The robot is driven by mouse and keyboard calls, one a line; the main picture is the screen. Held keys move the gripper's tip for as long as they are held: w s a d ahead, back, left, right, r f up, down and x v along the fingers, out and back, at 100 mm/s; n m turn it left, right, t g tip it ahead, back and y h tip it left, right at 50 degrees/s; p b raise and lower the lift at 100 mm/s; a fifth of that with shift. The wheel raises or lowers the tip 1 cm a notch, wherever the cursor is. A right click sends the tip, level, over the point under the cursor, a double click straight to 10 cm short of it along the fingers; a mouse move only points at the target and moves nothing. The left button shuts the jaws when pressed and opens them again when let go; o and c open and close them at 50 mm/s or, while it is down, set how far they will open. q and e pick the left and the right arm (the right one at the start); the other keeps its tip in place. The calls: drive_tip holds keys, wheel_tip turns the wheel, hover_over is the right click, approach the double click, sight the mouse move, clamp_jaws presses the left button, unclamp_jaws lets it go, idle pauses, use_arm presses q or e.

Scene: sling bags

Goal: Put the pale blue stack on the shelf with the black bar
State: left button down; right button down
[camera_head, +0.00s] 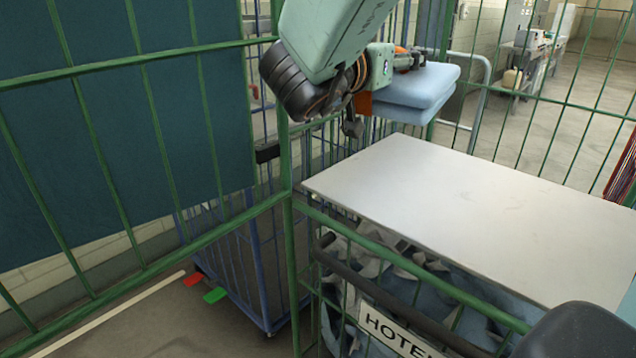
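The pale blue stack (418,88) is two thick folded layers, held up in the air near the top centre. My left gripper (402,62) is at the stack's upper left side and appears shut on it; the fingers are partly hidden. The shelf (480,215) is a flat pale grey board on a green wire cage, with its top bare. The stack appears just above and behind the shelf's far left corner, apart from it. The black bar (385,293) runs along the cage front below the shelf. My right gripper is not in view.
Crumpled blue and white cloth (405,262) fills the cage under the shelf. A HOTEL sign (395,335) hangs in front. Green wire fencing (150,110) stands left and behind, near a blue wire cart (240,270). Red and green floor marks (214,295) lie at lower left.

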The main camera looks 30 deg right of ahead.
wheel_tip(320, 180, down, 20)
drive_tip(key=b, duration=0.6)
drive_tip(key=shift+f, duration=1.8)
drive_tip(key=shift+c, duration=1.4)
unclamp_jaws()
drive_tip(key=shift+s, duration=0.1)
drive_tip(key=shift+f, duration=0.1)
